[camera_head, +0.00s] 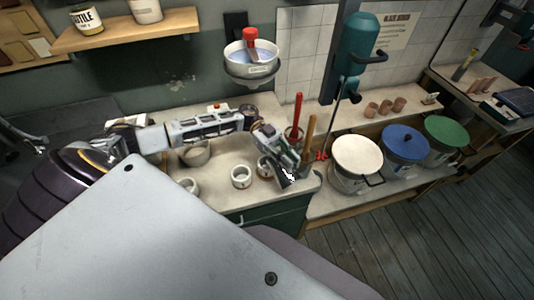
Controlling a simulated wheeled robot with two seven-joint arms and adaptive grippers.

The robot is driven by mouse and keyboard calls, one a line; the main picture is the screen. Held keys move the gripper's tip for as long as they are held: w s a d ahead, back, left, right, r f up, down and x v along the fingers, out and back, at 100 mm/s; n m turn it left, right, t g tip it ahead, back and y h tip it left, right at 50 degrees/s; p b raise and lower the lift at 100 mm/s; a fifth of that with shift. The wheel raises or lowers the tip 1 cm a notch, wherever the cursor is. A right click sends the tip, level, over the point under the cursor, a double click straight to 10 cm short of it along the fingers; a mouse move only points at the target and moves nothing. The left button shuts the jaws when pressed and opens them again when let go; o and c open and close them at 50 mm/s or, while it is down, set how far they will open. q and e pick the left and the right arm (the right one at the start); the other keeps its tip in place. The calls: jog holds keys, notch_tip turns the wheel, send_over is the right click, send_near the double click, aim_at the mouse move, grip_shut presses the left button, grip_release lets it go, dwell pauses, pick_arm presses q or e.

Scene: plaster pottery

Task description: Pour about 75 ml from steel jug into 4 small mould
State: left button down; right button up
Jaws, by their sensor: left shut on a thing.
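My left arm reaches in from the left across the worktop. My left gripper (281,157) is at the right part of the worktop, shut on what looks like the steel jug (286,182), a small dark grey shape with a white patch, partly hidden by the fingers. Small round white moulds stand on the worktop: one in the middle (241,181), one just left of the jug (263,174), partly covered by the gripper, and one at the left (189,189). The mould contents are unclear. My right gripper is out of view.
A white bucket (252,73) with a red-handled tool hangs on the wall. Red (298,112) and wooden (309,130) handles stand just behind the gripper. A teal mixer (358,45) stands at right. Tubs with white (356,153), blue (405,141) and green (446,131) lids sit right.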

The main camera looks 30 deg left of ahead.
pick_arm(q)
jog(key=shift+w+a+r+h, duration=0.2)
jog(key=shift+a+r+h, duration=0.25)
jog(key=shift+h, duration=0.15)
dwell(0.4)
jog(key=shift+a+r, duration=0.15)
jog(key=shift+a, duration=0.05)
jog(key=shift+w+a+r+g+h+b, duration=0.15)
jog(key=shift+a+r+g+h+b, duration=0.2)
jog(key=shift+h+b, duration=0.3)
dwell(1.7)
jog(key=shift+w+a+r+g+h+b, duration=0.15)
jog(key=shift+a+r+g+h+b, duration=0.1)
jog(key=shift+a+h+b, duration=0.2)
dwell(1.0)
dwell(0.4)
jog(key=shift+d, duration=0.1)
